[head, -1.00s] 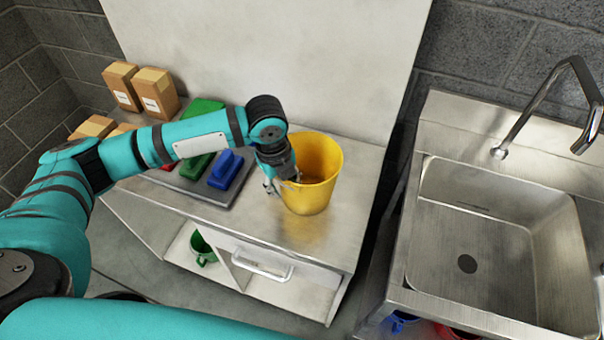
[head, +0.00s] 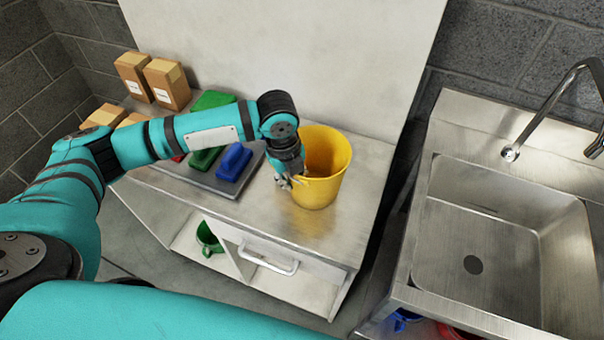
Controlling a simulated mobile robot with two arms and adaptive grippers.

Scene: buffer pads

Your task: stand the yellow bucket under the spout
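The yellow bucket (head: 325,178) stands upright on the right part of the metal counter. My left gripper (head: 291,180) points down at the bucket's left rim. Its fingers are small and partly hidden, and I cannot tell whether they are closed on the rim. The spout (head: 592,150) is the end of a curved metal tap over the sink (head: 515,243) at the right. The basin shows no bucket in it. My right gripper is not in view.
Blue and green pads (head: 233,162) lie on a grey tray left of the bucket. Cardboard boxes (head: 167,84) stand at the back left. A gap separates counter and sink.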

